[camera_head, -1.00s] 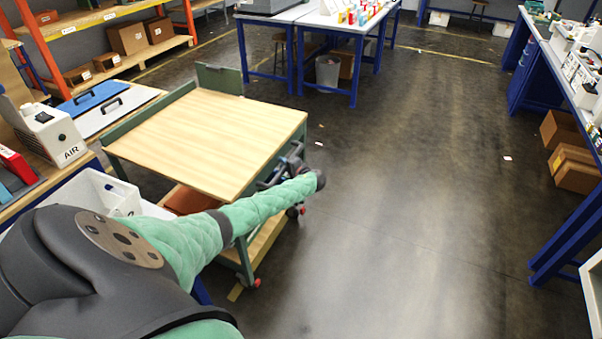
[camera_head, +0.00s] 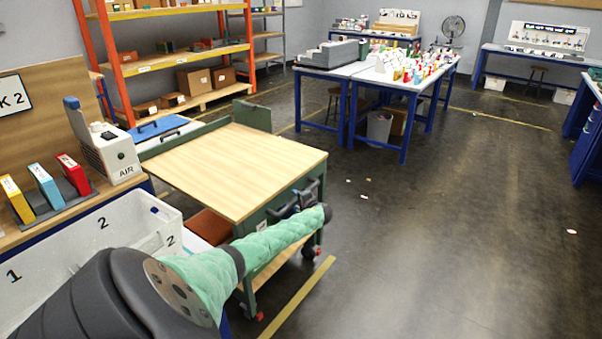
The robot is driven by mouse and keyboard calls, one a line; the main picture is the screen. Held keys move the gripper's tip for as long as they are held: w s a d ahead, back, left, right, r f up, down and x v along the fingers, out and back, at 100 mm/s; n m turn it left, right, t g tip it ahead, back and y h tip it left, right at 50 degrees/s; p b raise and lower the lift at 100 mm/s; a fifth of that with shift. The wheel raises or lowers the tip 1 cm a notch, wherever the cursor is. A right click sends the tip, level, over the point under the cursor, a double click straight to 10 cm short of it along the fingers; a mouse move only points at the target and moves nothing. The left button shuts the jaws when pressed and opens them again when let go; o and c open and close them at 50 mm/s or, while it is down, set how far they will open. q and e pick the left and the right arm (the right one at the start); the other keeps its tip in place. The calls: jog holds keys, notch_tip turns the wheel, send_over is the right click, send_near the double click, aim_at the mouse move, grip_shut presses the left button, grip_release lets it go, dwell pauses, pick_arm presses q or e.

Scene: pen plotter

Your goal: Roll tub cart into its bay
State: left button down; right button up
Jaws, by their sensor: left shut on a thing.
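The cart (camera_head: 235,170) has a pale wooden top, a green frame and dark casters with red parts. It stands at the left of the picture, beside the workbench. A red-brown surface (camera_head: 207,226) shows under its top. My left gripper (camera_head: 298,203) is shut on the dark handle at the cart's right side; the fingertips are small and partly hidden. A yellow floor line (camera_head: 300,297) runs just right of the cart's near casters. My right gripper is out of view.
A white tub (camera_head: 75,245) marked 1 and 2 stands at lower left beside the workbench (camera_head: 60,215) with the AIR unit (camera_head: 108,152). Shelves (camera_head: 185,60) stand behind. A blue-legged table (camera_head: 400,88) and grey bin (camera_head: 378,128) are beyond.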

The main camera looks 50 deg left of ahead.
pick_arm(q)
jog(key=shift+a+r, duration=0.15)
jog(key=shift+a, duration=0.1)
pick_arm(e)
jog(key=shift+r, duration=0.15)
pick_arm(q)
jog(key=c, duration=1.6)
grip_release()
jog(key=shift+o, duration=0.3)
